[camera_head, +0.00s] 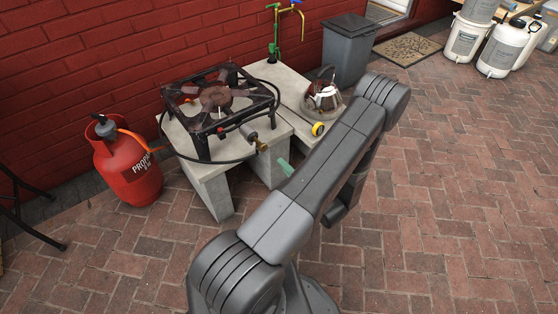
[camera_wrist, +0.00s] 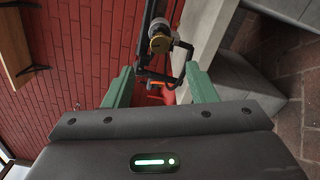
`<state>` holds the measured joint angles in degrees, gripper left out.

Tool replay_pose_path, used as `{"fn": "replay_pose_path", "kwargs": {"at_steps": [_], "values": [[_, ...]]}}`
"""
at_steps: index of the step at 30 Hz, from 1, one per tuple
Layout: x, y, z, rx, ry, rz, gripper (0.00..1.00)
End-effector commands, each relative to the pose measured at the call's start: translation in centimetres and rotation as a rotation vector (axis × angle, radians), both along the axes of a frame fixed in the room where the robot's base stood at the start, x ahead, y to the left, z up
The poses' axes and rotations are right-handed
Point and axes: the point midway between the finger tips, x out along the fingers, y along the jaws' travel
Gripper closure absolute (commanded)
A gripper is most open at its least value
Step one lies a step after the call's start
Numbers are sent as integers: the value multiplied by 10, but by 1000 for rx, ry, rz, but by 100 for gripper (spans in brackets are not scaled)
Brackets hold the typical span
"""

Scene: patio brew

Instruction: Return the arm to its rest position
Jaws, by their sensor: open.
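My arm reaches out across the middle of the head view and bends down beyond the bench front. My gripper shows in the wrist view (camera_wrist: 159,78) with its two green fingers spread wide and nothing between them. In the head view only a green finger part (camera_head: 284,167) shows past my arm, close to the bench front. A brass gas fitting (camera_wrist: 161,42) of the burner lies beyond the fingers in the wrist view. I cannot tell the exact gap to it. Most of the gripper is hidden behind my arm in the head view.
A black gas burner (camera_head: 215,100) stands on a concrete bench (camera_head: 208,165). A red propane cylinder (camera_head: 127,165) stands left. A grey bin (camera_head: 348,50) is behind. Brick paving at right is clear.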

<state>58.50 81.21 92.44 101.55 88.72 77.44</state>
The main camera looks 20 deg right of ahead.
Motion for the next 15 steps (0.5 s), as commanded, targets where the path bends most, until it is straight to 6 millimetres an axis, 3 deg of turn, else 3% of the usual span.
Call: {"fn": "replay_pose_path", "kwargs": {"at_steps": [15], "values": [[-7,-2,0,0,0,1,48]]}}
